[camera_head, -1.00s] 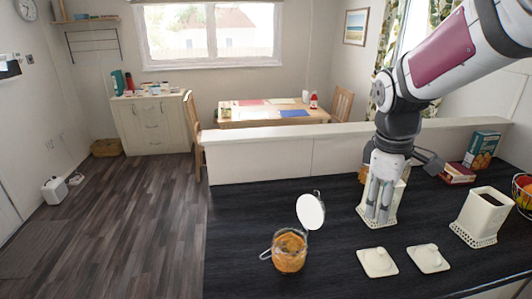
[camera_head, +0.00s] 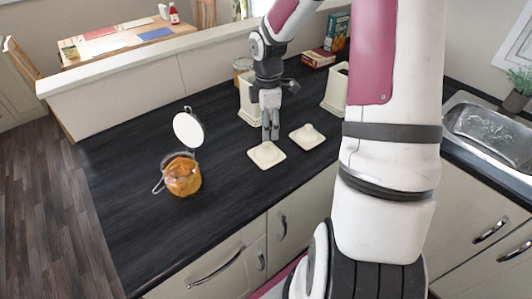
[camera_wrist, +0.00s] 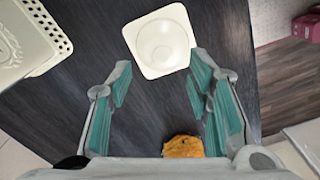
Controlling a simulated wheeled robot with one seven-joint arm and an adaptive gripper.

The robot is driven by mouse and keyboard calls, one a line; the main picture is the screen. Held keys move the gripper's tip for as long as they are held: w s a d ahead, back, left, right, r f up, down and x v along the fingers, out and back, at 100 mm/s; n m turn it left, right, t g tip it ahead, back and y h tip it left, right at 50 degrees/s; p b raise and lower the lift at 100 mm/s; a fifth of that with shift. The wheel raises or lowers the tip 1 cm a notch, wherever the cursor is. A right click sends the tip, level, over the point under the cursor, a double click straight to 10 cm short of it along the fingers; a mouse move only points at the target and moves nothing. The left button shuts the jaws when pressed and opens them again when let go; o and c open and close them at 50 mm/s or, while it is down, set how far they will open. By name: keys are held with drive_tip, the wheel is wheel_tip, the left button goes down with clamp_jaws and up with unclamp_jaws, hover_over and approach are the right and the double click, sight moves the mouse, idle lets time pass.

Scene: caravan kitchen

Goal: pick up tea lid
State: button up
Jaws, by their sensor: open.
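Two cream square lids with round knobs lie flat on the black counter in the head view, a left one (camera_head: 267,155) and a right one (camera_head: 307,138). No label shows which is the tea lid. My gripper (camera_head: 270,137) points down, just above or behind the left lid. In the wrist view my open, empty gripper (camera_wrist: 160,72) has its green-padded fingers spread wide. One lid (camera_wrist: 160,42) shows ahead, between and slightly beyond the fingertips, apparently not gripped. Cream canisters stand behind, one partly hidden by my arm (camera_head: 247,105) and one to the right (camera_head: 336,92).
An open glass jar (camera_head: 183,176) with orange contents and a raised white lid stands left of the lids. Boxes (camera_head: 337,32) stand at the back, and a sink (camera_head: 490,132) is at right. A canister's lattice edge (camera_wrist: 38,28) shows in the wrist view.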

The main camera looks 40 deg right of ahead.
sight(266, 143)
drive_tip(key=shift+a+f, duration=0.15)
drive_tip(key=shift+f, duration=1.4)
drive_tip(key=shift+a+f, duration=0.15)
drive_tip(key=shift+f, duration=1.4)
clamp_jaws()
